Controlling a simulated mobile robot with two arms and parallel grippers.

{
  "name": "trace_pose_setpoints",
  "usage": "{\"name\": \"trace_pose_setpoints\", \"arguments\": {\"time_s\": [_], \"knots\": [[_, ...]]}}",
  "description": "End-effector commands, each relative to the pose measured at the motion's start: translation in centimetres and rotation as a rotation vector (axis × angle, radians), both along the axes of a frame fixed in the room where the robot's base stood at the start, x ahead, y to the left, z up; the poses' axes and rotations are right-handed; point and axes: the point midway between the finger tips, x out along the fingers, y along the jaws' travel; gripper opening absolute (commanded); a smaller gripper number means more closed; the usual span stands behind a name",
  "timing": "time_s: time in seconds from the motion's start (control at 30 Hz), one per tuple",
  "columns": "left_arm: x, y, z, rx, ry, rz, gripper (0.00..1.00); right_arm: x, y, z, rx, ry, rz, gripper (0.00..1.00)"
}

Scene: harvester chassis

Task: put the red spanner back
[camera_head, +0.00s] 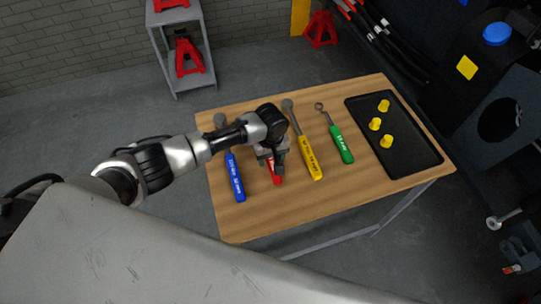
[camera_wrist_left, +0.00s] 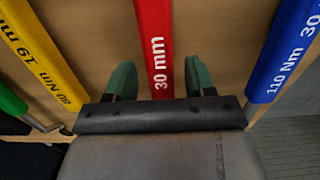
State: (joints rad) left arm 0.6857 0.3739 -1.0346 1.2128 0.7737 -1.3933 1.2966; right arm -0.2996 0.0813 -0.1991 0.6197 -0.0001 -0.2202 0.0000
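The red spanner (camera_head: 276,176) lies on the wooden table between the blue-handled tool and the yellow-handled tool. Its upper part is hidden by my left gripper in the head view. My left gripper (camera_head: 272,160) is just over the red handle, pointing down. In the left wrist view the red handle (camera_wrist_left: 156,45), marked 30 mm, runs between the two green fingertips of my left gripper (camera_wrist_left: 160,80). The fingers are apart, with a clear gap on the right side of the handle. My right gripper is in neither view.
A blue-handled tool (camera_head: 235,178), a yellow-handled tool (camera_head: 308,155) and a green-handled tool (camera_head: 341,144) lie beside it. A black tray (camera_head: 412,155) with yellow caps (camera_head: 387,141) is at the table's right. The table's front (camera_head: 270,220) is bare wood.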

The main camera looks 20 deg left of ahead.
Motion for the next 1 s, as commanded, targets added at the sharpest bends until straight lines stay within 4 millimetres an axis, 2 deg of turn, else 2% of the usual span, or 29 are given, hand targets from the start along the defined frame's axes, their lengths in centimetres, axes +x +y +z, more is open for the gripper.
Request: {"name": "trace_pose_setpoints", "arguments": {"time_s": [0.37, 0.47, 0.8, 1.0], "knots": [[0.0, 0.0, 0.5, 0.0, 0.0, 0.0, 0.58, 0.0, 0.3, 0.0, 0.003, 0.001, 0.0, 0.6], [0.0, 0.0, 1.8, -0.002, -0.001, -0.001, 0.58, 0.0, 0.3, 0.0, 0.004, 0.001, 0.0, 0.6], [0.0, 0.0, 8.4, 0.0, -0.003, -0.002, 0.58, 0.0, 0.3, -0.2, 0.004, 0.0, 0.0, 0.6], [0.0, 0.0, 10.5, -0.001, -0.001, 0.0, 0.58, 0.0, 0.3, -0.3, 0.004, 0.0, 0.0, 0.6]]}}
